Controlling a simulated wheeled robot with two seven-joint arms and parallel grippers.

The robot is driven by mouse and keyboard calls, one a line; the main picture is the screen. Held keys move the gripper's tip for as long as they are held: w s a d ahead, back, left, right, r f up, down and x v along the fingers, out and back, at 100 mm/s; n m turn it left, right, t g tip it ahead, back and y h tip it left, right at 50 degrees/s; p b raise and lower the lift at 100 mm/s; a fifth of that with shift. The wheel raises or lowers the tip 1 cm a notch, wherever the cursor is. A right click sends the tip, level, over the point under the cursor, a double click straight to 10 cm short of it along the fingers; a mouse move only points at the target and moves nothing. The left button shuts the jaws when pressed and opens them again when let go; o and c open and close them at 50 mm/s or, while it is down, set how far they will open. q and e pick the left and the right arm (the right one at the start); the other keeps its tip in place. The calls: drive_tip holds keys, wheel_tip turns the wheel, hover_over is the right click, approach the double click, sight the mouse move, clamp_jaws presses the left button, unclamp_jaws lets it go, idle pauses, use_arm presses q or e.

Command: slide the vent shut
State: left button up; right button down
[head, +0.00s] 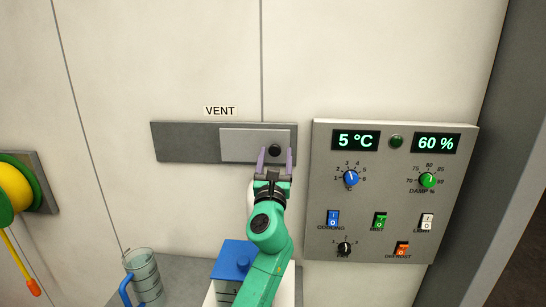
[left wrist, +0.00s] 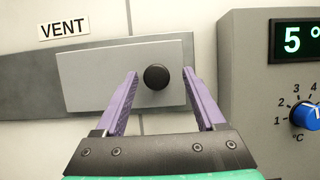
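The vent is a long dark grey plate (head: 186,142) on the white wall under a "VENT" label (head: 219,111). Its lighter grey sliding cover (head: 240,144) sits at the right end of the plate and also shows in the left wrist view (left wrist: 100,78). A round black knob (head: 274,150) stands on the cover's right part. My left gripper (head: 275,158) is open, its purple fingers on either side of the knob; in the left wrist view the knob (left wrist: 156,77) sits between the fingertips, with gaps on both sides. My right gripper is out of view.
A control panel (head: 390,225) with dials, switches and displays is mounted close to the right of the vent. Below are a blue-lidded container (head: 233,256) and a clear jug (head: 146,275) with a blue handle. A yellow-green reel (head: 15,188) hangs at the left.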

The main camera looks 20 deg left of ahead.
use_arm(q)
drive_tip(key=shift+w, duration=0.1)
drive_tip(key=b+v, duration=0.3)
drive_tip(key=v, duration=1.1)
drive_tip(key=shift+s+d+f, duration=0.2)
drive_tip(key=shift+s, duration=0.05)
